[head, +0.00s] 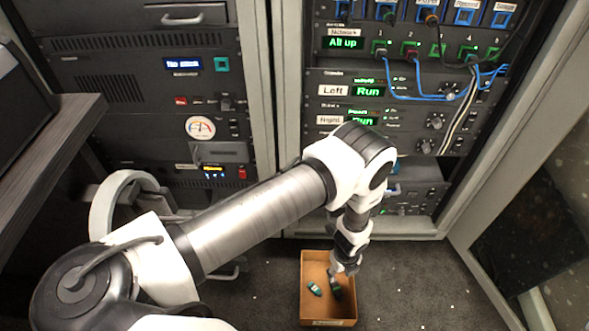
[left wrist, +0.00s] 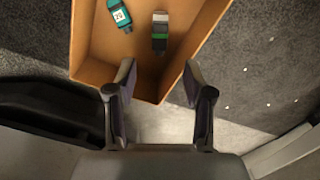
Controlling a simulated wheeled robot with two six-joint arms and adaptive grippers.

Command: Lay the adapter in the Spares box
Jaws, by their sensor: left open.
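The open brown box (head: 308,263) stands on the floor in front of the racks, with a small label at its near edge too small to read. My left gripper (head: 346,268) points down over the box's right side and is open. The left wrist view shows its parted, empty fingers (left wrist: 158,80). A dark grey piece with green and white bands (left wrist: 160,34), apparently the adapter, lies inside the box beyond the fingertips, apart from them. It also shows in the head view (head: 336,291). A teal piece with a white label (left wrist: 120,14) lies left of it in the box.
The right rack (head: 390,100) carries blue cables (head: 415,97) hanging at its front. The left rack (head: 150,100) has a handle-fronted drawer. A dark desk (head: 50,150) stands at the left. Carpet (head: 410,285) is free right of the box.

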